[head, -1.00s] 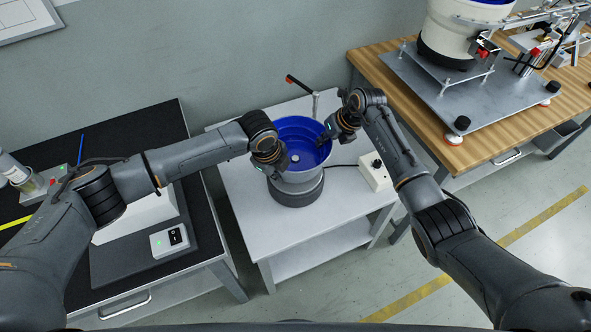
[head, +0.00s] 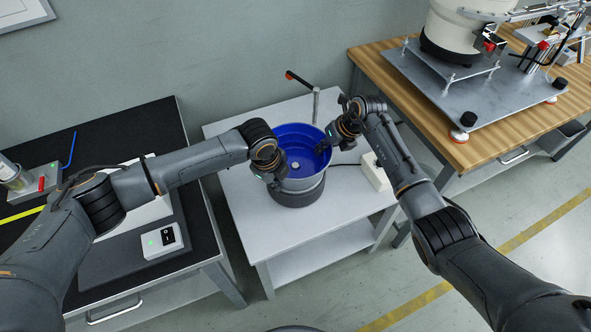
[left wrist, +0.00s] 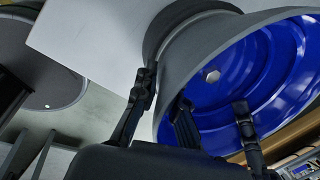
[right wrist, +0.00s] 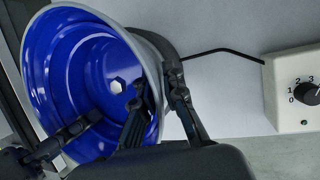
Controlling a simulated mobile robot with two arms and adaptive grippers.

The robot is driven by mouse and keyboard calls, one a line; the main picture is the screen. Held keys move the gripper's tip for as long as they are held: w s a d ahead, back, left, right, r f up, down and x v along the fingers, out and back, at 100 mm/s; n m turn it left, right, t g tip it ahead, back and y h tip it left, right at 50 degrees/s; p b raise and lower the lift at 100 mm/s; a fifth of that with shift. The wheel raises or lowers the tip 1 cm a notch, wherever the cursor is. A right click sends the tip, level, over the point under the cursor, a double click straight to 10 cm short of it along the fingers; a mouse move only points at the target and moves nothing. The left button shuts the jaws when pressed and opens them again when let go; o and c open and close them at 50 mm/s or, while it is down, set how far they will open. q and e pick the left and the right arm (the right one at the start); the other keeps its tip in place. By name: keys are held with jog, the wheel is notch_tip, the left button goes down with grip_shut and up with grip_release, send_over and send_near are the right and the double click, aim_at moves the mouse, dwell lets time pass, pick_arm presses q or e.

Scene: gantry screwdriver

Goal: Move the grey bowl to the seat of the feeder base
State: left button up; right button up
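The grey bowl (head: 297,184), blue inside with a bolt head at its centre, is upright over the dark round feeder base (head: 297,197) on the white table. I see no clear gap between them; the seat is hidden under the bowl. My left gripper (head: 272,172) is at the bowl's left rim, and my right gripper (head: 326,146) is at its right rim. In the left wrist view (left wrist: 185,105) and the right wrist view (right wrist: 135,98), each gripper's fingers straddle the bowl wall, one outside and two inside, and appear shut on it.
A white control box (head: 376,172) with a dial and cable stands right of the base. A lever on a post (head: 316,100) rises behind the bowl. A black-topped bench (head: 95,150) is at left; a wooden bench (head: 400,70) with another feeder is at right.

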pick_arm(q)
jog(key=shift+o, duration=1)
jog(key=shift+r, duration=0.1)
pick_arm(e)
jog(key=shift+o, duration=1)
jog(key=shift+s+r, duration=0.1)
pick_arm(q)
jog(key=v, duration=1.2)
pick_arm(e)
jog(key=v, duration=1.2)
